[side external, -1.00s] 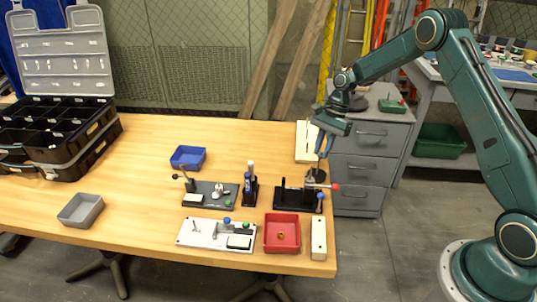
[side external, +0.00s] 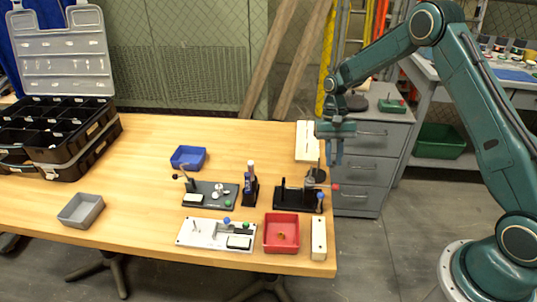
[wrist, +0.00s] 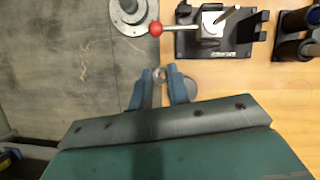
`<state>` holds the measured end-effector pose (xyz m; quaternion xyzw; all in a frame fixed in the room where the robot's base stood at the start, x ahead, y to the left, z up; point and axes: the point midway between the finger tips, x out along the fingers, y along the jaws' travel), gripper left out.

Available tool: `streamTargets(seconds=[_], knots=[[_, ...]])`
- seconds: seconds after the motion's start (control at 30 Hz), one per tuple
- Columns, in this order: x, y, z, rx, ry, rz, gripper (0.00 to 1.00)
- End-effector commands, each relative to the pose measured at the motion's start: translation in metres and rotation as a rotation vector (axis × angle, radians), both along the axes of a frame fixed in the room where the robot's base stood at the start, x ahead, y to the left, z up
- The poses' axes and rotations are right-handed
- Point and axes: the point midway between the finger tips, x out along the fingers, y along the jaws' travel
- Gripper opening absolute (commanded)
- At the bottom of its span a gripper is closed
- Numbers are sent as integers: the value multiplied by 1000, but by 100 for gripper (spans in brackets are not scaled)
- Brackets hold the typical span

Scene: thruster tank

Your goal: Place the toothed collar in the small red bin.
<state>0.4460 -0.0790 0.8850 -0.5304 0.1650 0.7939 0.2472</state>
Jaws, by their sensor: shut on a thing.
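My gripper (side external: 336,162) points straight down near the table's right edge, above and just behind the red-knobbed fixture. In the wrist view its blue fingers (wrist: 160,76) are closed around a small grey ring-like piece, which looks like the toothed collar (wrist: 160,74). Its teeth are too small to make out, and the side view does not show it clearly. The small red bin (side external: 269,245) stands at the table's front right, in front and to the left of my gripper. A small brass-coloured piece (side external: 281,236) lies in it.
The black fixture (side external: 290,198) with a red-knobbed lever (side external: 336,187) stands between my gripper and the bin. A dark round base (side external: 314,175) with a thin post is close left of my fingers. A pale block (side external: 318,238) stands right of the bin.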

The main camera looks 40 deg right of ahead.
Motion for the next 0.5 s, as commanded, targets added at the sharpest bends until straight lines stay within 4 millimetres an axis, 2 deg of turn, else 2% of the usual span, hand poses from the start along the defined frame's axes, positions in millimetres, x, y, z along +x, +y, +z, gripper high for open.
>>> streamTargets(seconds=[0.5], knots=[[-30, 7, 10, -1, -1, 427, 0]])
